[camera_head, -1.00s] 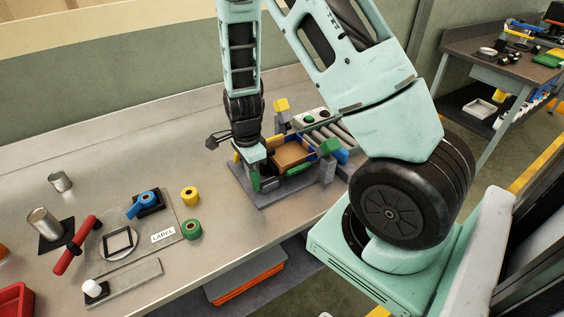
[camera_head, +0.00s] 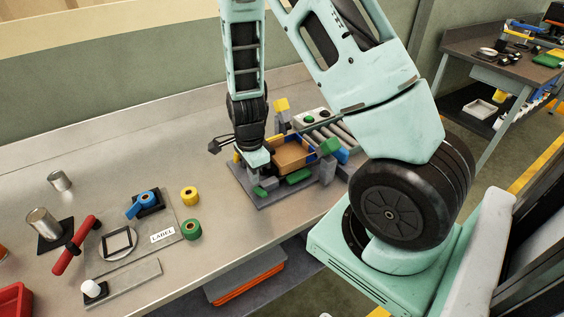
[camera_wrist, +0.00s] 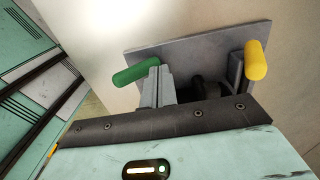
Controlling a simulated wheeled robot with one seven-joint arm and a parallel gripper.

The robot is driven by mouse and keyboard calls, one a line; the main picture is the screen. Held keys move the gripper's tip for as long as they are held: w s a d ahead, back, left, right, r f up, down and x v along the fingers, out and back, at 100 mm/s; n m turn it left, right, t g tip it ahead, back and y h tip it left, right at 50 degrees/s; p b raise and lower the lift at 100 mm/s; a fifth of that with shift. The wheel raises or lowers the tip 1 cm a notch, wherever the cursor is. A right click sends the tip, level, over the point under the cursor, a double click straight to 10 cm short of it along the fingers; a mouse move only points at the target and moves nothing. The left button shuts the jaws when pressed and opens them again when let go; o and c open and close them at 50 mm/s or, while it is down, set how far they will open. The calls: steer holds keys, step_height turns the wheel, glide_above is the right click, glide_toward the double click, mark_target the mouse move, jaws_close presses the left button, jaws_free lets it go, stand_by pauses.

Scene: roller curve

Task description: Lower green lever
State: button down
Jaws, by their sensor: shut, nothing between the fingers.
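The green lever (camera_wrist: 136,74) shows in the wrist view as a rounded green handle. A second green bar (camera_head: 298,175) lies at the fixture's front.
A yellow lever (camera_wrist: 257,60) stands to the right on the grey base plate (camera_wrist: 197,48). In the head view, a brown box (camera_head: 291,154) sits in the fixture beside rollers (camera_head: 335,137). Tape rolls lie to the left. The bench (camera_head: 222,215) in front is clear.

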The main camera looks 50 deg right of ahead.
steer(key=shift+r, duration=0.1)
step_height(320, 180, up, 9)
steer(key=w+p, duration=0.1)
steer(key=p, duration=0.7)
steer(key=shift+d+p, duration=0.15)
steer(key=shift+p, duration=0.2)
steer(key=shift+w, duration=0.1)
stand_by(0.7)
